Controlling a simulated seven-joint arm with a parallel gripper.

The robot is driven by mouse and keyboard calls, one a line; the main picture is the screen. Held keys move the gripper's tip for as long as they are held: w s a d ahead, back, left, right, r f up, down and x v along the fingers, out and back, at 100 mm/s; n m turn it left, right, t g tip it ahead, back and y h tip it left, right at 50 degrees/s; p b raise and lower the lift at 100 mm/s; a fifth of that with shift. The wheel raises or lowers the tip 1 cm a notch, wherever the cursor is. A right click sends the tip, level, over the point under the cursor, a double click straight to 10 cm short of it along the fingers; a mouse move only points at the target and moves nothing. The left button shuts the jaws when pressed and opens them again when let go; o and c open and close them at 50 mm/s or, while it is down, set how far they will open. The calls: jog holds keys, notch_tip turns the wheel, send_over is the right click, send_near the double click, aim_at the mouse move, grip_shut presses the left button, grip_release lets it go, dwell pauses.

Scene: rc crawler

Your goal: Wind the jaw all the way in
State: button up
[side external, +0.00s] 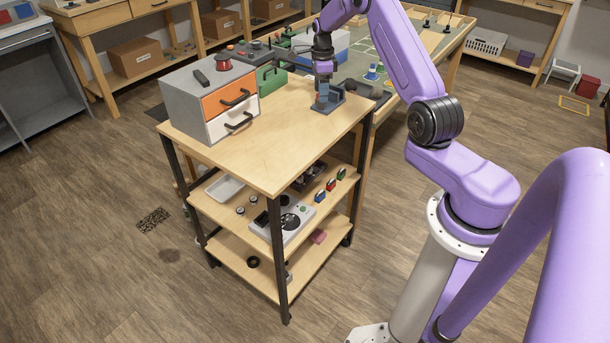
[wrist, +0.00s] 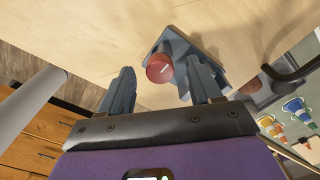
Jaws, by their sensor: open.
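A small blue-grey vise (side external: 330,104) stands on the wooden cart top near its far right edge; it also shows in the wrist view (wrist: 178,45). A round red knob (wrist: 159,69) with a pale mark sits at its near end in the wrist view. My gripper (side external: 323,84) points down over the vise. In the wrist view my gripper (wrist: 160,66) is open, with one finger on each side of the knob and visible space at the left finger. The right finger overlaps the vise in the picture; I cannot tell whether it touches. The jaw's gap is not clearly seen.
A grey drawer unit (side external: 192,98) with orange and white fronts stands on the cart's left. A workbench (side external: 392,60) with small items adjoins the cart. The front cart top (side external: 285,140) is clear.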

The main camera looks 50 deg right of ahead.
jog(key=shift+r, duration=2.95)
jog(key=shift+a, duration=0.1)
